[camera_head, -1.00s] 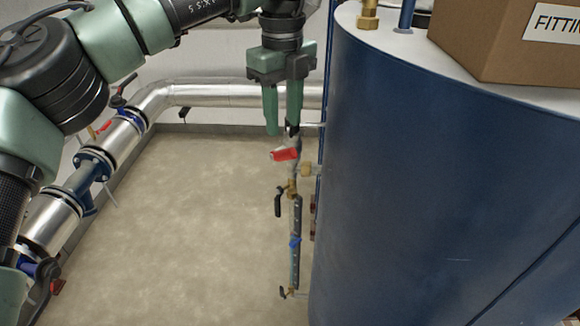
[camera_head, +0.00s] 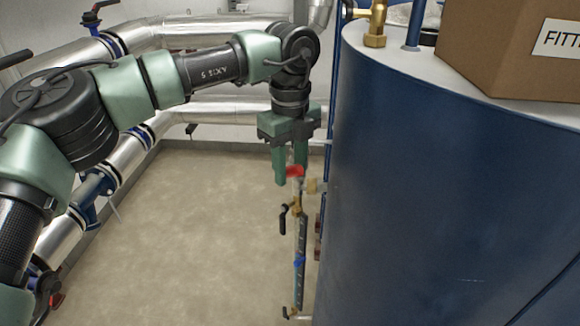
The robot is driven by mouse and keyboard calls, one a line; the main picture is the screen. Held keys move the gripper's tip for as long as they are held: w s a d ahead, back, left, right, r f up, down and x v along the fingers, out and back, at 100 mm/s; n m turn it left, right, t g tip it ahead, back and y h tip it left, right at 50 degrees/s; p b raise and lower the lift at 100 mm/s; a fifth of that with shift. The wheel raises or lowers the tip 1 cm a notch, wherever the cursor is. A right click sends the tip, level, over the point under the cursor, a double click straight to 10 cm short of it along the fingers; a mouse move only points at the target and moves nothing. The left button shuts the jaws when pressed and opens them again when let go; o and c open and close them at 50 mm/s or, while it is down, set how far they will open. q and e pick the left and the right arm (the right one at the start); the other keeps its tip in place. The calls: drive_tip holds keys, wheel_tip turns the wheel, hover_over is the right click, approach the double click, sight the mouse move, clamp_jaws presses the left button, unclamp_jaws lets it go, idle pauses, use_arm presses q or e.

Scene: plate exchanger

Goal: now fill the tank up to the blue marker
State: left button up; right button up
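The large blue tank (camera_head: 430,190) fills the right side. A thin vertical level gauge (camera_head: 302,245) stands along its left side, with a blue marker (camera_head: 298,263) on its lower half. A red valve handle (camera_head: 294,171) sits above the gauge. My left gripper (camera_head: 289,178) points down at this handle. Its fingers are apart, with the handle at the fingertips; whether they touch it is unclear. A black-handled valve (camera_head: 283,220) sits at the gauge's top, another (camera_head: 287,313) at its bottom. The liquid level is too small to tell. My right gripper is not in view.
A cardboard box (camera_head: 485,45) and a brass valve (camera_head: 375,25) are on the tank top. Silver insulated pipes (camera_head: 190,35) run along the back and left walls. The floor (camera_head: 190,220) left of the gauge is clear.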

use_arm(q)
clamp_jaws()
idle(1.2)
